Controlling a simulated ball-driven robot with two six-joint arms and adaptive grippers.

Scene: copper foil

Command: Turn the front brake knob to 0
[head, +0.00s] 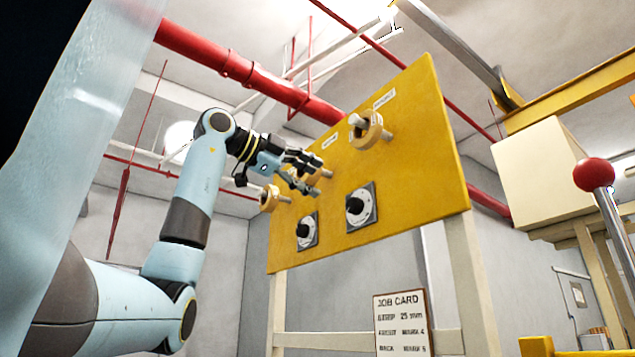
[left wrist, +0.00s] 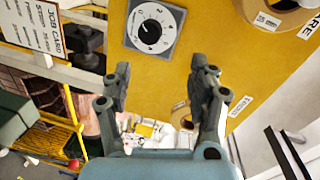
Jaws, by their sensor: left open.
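Two black brake knobs on pale round dials sit low on the yellow panel: the left knob (head: 303,230) and the right knob (head: 355,206) in the head view. No label tells me which is the front one. The left wrist view shows one numbered dial with its knob (left wrist: 150,32) above my fingers; its exact setting is too small to read. My left gripper (head: 305,172) is open and empty in front of the panel, above the knobs and apart from them. Its two fingers (left wrist: 162,82) stand wide apart in the wrist view. My right gripper is not in view.
Rolls on pegs stick out of the yellow panel (head: 420,150): the upper right roll (head: 372,130), the left roll (head: 269,198), and one partly behind my gripper. A job card (head: 401,322) stands below. A red ball-topped lever (head: 594,174) is at the right.

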